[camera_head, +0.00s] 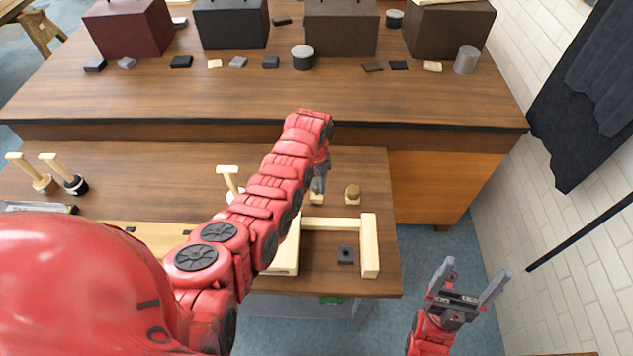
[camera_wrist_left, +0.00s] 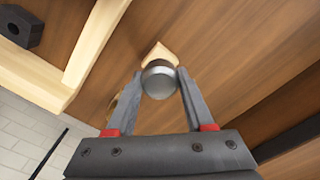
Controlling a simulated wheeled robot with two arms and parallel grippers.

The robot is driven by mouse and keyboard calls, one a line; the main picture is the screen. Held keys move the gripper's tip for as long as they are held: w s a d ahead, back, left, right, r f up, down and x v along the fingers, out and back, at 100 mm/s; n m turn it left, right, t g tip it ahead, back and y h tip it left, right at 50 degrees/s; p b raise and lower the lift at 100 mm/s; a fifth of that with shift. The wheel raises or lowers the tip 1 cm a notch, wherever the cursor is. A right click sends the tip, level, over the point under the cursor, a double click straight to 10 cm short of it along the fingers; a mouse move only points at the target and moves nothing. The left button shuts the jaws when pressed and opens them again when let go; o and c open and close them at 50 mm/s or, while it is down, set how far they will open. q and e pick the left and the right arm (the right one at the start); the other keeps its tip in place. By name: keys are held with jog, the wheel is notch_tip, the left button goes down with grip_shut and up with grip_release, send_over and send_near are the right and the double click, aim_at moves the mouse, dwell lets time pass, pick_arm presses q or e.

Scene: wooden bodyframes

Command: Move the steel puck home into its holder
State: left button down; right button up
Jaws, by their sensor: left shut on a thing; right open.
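The steel puck (camera_wrist_left: 158,80) is round and grey. My left gripper (camera_wrist_left: 158,78) is shut on it, with one finger on each side. A small pale wooden block (camera_wrist_left: 160,52), perhaps the holder, shows just past the puck and is partly covered by it; I cannot tell whether they touch. In the head view my left gripper (camera_head: 319,188) points down over this block (camera_head: 317,199), and the puck cannot be made out there. My right gripper (camera_head: 468,282) is open and empty, off the bench's right front corner.
A brown round piece on a pale base (camera_head: 352,192) stands just right of my left gripper. Boxes, including a maroon one (camera_head: 128,28), line the back.

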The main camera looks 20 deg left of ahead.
aim_at(316, 188)
pick_arm(q)
jog(key=shift+f+b, duration=1.25)
jog(key=shift+f, duration=0.25)
jog(key=shift+c, duration=1)
grip_release()
jog(key=shift+r+b, duration=0.35)
jog(key=shift+r, duration=0.5)
notch_tip(316, 188, up, 7)
jog(key=shift+w+f+b, duration=0.1)
jog(key=shift+w+b, duration=0.05)
jog(key=shift+b, duration=0.65)
notch_tip(316, 188, up, 9)
jog(key=p, duration=0.5)
jog(key=shift+f, duration=0.15)
